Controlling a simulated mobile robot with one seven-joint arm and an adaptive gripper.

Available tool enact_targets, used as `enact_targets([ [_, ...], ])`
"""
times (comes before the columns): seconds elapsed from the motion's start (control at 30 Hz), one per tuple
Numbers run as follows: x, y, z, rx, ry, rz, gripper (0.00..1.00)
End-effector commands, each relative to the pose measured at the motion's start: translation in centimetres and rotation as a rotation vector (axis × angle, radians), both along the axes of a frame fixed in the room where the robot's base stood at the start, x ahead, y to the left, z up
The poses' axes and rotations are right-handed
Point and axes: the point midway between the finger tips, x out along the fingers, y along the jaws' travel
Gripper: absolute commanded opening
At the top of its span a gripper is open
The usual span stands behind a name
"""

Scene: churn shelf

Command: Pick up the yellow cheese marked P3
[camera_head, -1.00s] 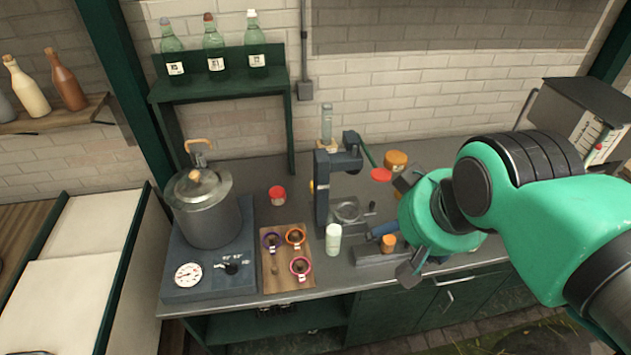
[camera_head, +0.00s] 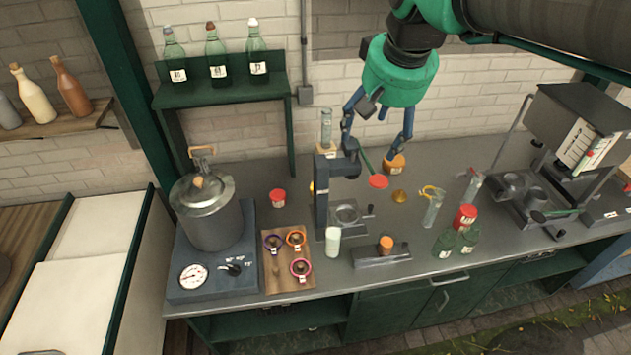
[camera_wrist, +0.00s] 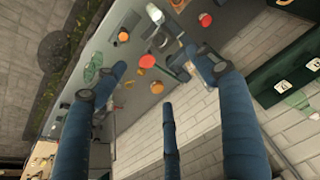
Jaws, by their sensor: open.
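A round orange-yellow piece with a pale label (camera_head: 396,164), which looks like the cheese, sits at the back of the counter, right of the press. Its marking is too small to read. It seems to show in the wrist view as an orange round (camera_wrist: 156,88) between my fingers. My gripper (camera_head: 380,135) is open and empty above the back of the counter, with its fingers spread and pointing down. In the head view one finger overlaps the cheese's top edge; I cannot tell whether they touch. The spread fingers also show in the wrist view (camera_wrist: 150,92).
The dark press (camera_head: 322,195) with a red disc (camera_head: 378,181) stands left of the cheese. A brass cone (camera_head: 399,196), glass cylinder (camera_head: 433,208) and green bottles (camera_head: 444,243) stand in front or to the right. The brick wall is close behind.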

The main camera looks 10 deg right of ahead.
Motion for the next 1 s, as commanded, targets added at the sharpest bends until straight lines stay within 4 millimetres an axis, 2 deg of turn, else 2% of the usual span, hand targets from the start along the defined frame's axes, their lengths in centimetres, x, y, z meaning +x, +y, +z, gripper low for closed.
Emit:
enact_targets([
  [0.03, 1.5, 0.1, 0.6, 0.002, 0.013, -0.005, 0.71],
  [0.2, 5.7, 0.3, 1.4, 0.008, 0.049, -0.023, 0.71],
  [0.47, 12.4, 0.7, 1.8, 0.016, 0.104, -0.053, 0.71],
  [0.77, 19.9, 1.3, 0.9, 0.023, 0.168, -0.086, 0.71],
  [1.0, 25.6, 1.9, -1.0, 0.027, 0.218, -0.114, 0.71],
])
